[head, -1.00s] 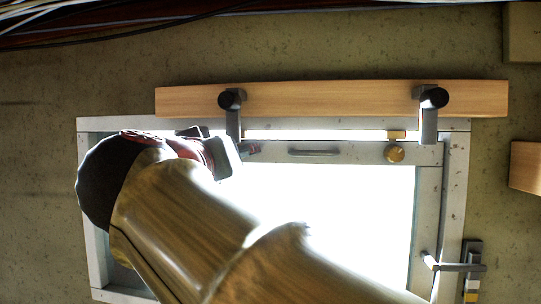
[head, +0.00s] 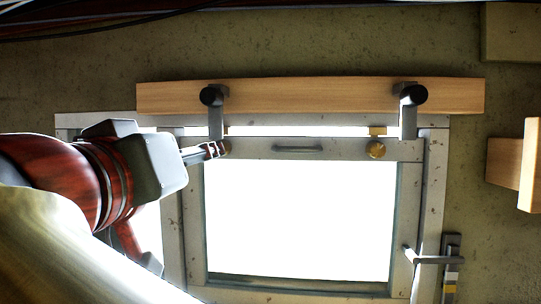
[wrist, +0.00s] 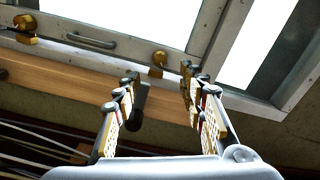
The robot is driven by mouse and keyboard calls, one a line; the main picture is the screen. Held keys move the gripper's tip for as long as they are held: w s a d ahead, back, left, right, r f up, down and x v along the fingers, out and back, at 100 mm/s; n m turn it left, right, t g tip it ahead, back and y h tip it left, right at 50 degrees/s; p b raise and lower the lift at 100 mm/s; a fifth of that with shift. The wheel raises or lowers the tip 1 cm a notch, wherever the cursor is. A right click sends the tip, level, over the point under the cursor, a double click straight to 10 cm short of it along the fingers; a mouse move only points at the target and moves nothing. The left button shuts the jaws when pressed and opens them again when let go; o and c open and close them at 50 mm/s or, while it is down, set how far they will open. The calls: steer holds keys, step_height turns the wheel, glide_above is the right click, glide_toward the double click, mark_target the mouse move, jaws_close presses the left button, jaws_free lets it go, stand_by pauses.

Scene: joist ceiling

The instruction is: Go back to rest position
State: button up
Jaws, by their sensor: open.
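My gripper (head: 212,151) is at the upper left of the window in the head view, with its fingers pointing right. In the wrist view my gripper (wrist: 160,78) is open, its two fingers well apart and nothing between them. A brass knob (wrist: 158,62) on the window's metal frame shows just beyond the fingertips. I cannot tell whether a finger touches it. The window sash (head: 300,285) is pale metal around a bright pane. Its bar-shaped handle (head: 297,149) is right of my gripper. My arm hides the window's lower left.
A wooden rail (head: 300,96) with two dark roller brackets (head: 410,100) runs above the window. A second brass knob (head: 376,149) is at the upper right of the sash. A lever handle (head: 438,259) sticks out at the right. Wooden blocks (head: 528,165) stand at the far right.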

steer(key=shift+s, duration=0.35)
